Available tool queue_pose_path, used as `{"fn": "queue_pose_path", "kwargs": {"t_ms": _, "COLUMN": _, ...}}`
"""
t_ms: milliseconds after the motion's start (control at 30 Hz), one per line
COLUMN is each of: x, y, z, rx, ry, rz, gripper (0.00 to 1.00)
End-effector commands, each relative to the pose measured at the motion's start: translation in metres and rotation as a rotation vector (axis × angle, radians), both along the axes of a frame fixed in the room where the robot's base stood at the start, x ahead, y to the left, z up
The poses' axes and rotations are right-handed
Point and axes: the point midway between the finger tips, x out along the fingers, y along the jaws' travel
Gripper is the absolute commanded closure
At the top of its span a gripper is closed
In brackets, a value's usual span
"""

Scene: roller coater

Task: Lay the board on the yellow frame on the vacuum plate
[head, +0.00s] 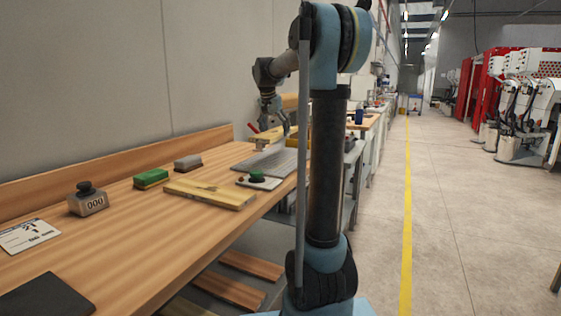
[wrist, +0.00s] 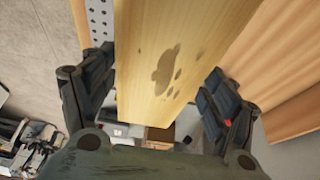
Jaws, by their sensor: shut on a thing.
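A wooden board with a dark stain (wrist: 170,60) is between the fingers of my gripper (wrist: 155,95) in the wrist view. My gripper is shut on it. In the head view, my gripper (head: 275,118) holds the board (head: 268,135) near the far end of the bench, apparently above the grey vacuum plate (head: 272,161). A perforated grey strip (wrist: 100,20) shows beside the board in the wrist view. A yellow piece (head: 298,141), partly hidden by my arm, may be the yellow frame. I cannot tell whether the board touches it.
Another board (head: 210,193) lies on the wooden bench (head: 135,250). The aisle at right is clear.

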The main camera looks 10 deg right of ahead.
Motion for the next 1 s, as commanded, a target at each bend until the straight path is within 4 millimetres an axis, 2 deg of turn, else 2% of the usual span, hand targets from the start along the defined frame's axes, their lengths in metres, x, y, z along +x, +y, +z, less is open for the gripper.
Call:
{"fn": "queue_pose_path", "kwargs": {"t_ms": 333, "x": 0.000, "y": -0.013, "z": -0.006, "rx": 0.000, "ry": 0.000, "rz": -0.015, "gripper": 0.52}}
{"fn": "queue_pose_path", "kwargs": {"t_ms": 600, "x": 0.000, "y": -0.014, "z": -0.047, "rx": 0.000, "ry": 0.000, "rz": -0.016, "gripper": 0.52}}
{"fn": "queue_pose_path", "kwargs": {"t_ms": 867, "x": 0.000, "y": -0.014, "z": -0.064, "rx": 0.000, "ry": 0.000, "rz": -0.016, "gripper": 0.52}}
{"fn": "queue_pose_path", "kwargs": {"t_ms": 1000, "x": 0.000, "y": -0.014, "z": -0.082, "rx": 0.000, "ry": 0.000, "rz": -0.016, "gripper": 0.52}}
